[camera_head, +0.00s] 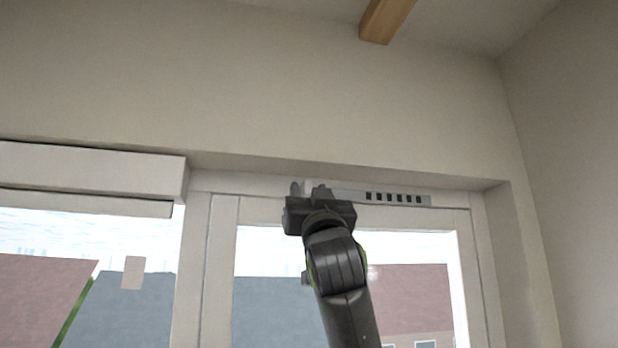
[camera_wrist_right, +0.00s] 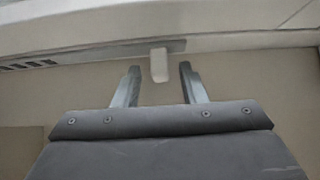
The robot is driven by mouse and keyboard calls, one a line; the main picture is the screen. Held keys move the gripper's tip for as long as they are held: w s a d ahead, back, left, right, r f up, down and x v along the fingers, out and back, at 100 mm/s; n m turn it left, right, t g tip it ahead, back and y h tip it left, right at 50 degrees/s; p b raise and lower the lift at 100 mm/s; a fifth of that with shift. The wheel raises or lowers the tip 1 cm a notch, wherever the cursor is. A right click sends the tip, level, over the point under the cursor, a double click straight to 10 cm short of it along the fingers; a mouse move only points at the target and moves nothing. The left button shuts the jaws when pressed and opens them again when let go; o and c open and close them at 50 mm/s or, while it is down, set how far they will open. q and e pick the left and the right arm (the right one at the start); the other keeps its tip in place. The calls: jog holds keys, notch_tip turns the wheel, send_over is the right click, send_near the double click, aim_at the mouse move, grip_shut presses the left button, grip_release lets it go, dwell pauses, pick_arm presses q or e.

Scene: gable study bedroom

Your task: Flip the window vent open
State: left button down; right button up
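The window vent (camera_head: 440,201) is a thin grey strip with dark slots, set along the top of the window frame. Its slotted part also shows at the left in the right wrist view (camera_wrist_right: 100,54). A small pale tab (camera_wrist_right: 159,66) hangs from the strip's end. My right gripper (camera_head: 308,189) is raised at that end and partly hides it in the head view. In the right wrist view the gripper (camera_wrist_right: 158,82) has its two fingers apart, one on each side of the tab, with visible gaps and no clear contact. My left gripper is not in view.
The window frame (camera_head: 222,270) surrounds the glass below the vent. A white blind casing (camera_head: 90,168) juts out at the left. The wall recess (camera_head: 340,167) overhangs just above the vent, and a wooden beam (camera_head: 385,20) crosses the ceiling.

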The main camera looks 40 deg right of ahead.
jog(key=shift+w+d+r, duration=0.15)
jog(key=shift+w+r, duration=0.25)
jog(key=shift+c, duration=0.5)
grip_shut()
